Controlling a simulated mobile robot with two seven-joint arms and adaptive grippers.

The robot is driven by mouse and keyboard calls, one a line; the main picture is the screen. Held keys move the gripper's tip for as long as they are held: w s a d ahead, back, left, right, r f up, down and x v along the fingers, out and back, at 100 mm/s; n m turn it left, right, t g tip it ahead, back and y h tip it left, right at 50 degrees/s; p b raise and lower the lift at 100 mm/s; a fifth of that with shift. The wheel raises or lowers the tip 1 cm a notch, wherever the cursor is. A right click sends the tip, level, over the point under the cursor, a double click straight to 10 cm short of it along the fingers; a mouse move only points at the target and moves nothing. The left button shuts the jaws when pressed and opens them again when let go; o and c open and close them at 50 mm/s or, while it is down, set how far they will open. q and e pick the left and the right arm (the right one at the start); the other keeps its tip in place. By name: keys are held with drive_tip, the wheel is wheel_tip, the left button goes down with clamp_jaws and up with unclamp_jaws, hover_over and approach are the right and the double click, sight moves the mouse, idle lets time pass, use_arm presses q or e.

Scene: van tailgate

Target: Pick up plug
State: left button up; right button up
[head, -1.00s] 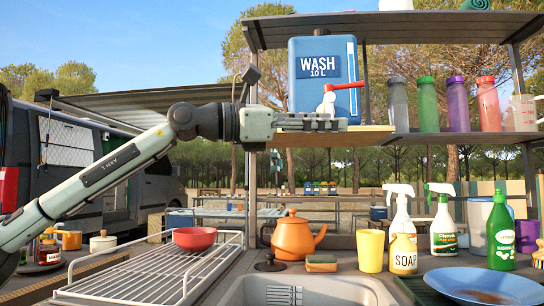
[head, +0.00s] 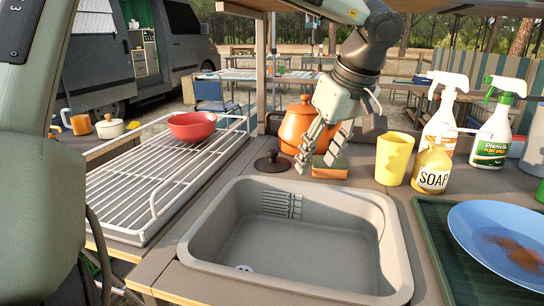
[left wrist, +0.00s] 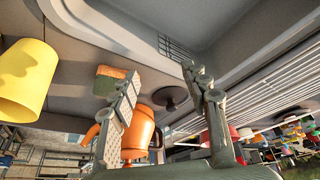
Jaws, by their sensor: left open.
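The plug (head: 272,162), a dark round disc with a small knob, lies on the counter behind the sink's back left rim. It also shows in the left wrist view (left wrist: 170,97), between the two spread fingers and apart from them. My left gripper (head: 317,162) is open and empty, pointing down, to the right of the plug in the head view. Its fingers partly cover the orange kettle (head: 293,128) and the sponge (head: 328,170). My right gripper is not in view.
The grey sink (head: 205,225) is empty in front. A wire rack (head: 120,195) with a red bowl (head: 192,125) stands to the left. A yellow cup (head: 394,158), a soap bottle (head: 432,168) and spray bottles stand to the right. A blue plate (head: 480,230) lies on a green tray.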

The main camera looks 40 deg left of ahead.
use_arm(q)
drive_tip(key=p, duration=0.2)
hover_over(273, 151)
drive_tip(key=d, duration=0.3)
drive_tip(key=shift+s, duration=0.35)
drive_tip(key=x, duration=0.5)
drive_tip(key=shift+w+a, duration=0.15)
drive_tip(key=shift+a, duration=0.3)
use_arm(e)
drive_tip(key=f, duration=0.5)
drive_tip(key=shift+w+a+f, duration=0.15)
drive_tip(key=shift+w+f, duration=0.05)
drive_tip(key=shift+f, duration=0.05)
use_arm(q)
drive_tip(key=shift+c, duration=0.5)
clamp_jaws()
